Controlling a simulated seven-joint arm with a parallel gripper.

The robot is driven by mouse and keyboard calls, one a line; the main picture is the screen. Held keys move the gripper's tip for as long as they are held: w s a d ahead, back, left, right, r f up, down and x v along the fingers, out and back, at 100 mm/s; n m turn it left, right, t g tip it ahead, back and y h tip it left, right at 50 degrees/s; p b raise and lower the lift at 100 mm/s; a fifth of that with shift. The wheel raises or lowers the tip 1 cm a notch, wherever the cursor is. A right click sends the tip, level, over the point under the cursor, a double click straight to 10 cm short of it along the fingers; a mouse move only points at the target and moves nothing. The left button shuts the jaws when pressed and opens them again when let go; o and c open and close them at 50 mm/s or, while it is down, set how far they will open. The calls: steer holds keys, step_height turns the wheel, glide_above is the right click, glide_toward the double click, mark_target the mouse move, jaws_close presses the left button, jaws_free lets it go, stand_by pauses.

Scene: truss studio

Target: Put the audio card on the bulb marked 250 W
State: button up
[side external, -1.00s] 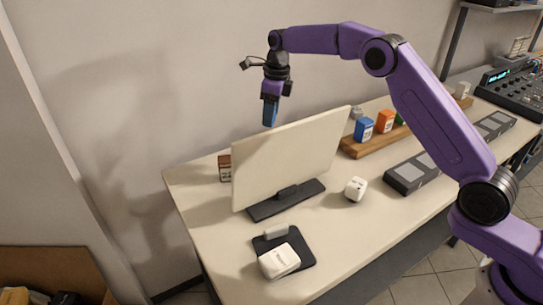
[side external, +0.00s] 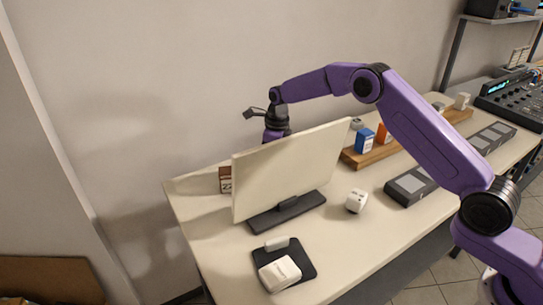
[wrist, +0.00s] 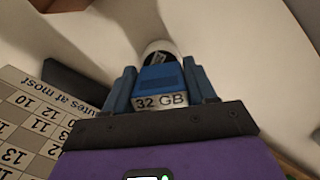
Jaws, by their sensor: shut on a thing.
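My gripper (wrist: 160,70) is shut on a blue card with a white label reading 32 GB (wrist: 161,102), seen in the wrist view. A white rounded thing with a dark band (wrist: 159,47) shows just beyond the card; it may be the bulb, but no 250 W mark is readable. I cannot tell whether the card touches it. In the side view my wrist is behind a cream upright panel (side external: 290,170), which hides the fingers, the card and whatever stands beneath.
The panel stands on a dark foot (side external: 285,213). A brown box (side external: 225,181) is at its left edge. A dark mat (side external: 262,262) with white items is in front.

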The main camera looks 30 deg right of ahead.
steer(key=shift+f, duration=0.1)
steer(key=o, duration=1.1)
steer(key=r, duration=0.8)
steer(key=s+d+r, duration=0.1)
steer(key=r, duration=0.3)
steer(key=shift+r, duration=0.1)
